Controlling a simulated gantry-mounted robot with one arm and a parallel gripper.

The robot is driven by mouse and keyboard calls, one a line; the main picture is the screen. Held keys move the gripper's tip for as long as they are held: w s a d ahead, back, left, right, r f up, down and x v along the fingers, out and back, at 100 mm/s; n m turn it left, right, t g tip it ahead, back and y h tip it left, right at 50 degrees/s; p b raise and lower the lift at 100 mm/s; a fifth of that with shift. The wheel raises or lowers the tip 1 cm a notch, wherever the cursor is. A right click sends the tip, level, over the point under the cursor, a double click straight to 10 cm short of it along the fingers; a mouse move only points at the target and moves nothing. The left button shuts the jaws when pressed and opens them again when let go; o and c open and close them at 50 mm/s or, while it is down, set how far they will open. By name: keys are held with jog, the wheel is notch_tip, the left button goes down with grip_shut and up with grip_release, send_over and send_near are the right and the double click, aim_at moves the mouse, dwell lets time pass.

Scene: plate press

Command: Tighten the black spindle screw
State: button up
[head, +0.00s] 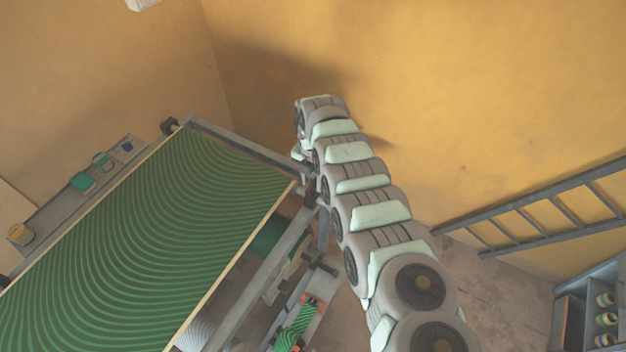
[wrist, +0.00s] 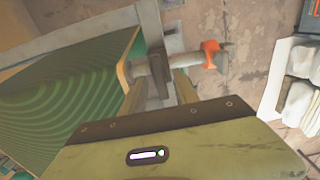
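The black spindle screw seems to be the dark upright piece (wrist: 158,76) in the wrist view, beside the edge of the green plate. The two fingers of my gripper (wrist: 161,84) stand apart, one on each side of this piece. Whether they touch it or leave small gaps, I cannot tell. My gripper's fingers are hidden there by my arm.
The large green ridged plate (head: 150,235) lies in a grey frame at the left. A light rod with an orange clamp (wrist: 211,47) is close to the right finger. White pieces (wrist: 300,75) lie further right. A ladder (head: 540,215) leans by the yellow wall.

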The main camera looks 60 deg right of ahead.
jog(key=shift+c, duration=0.3)
grip_shut()
dwell(0.3)
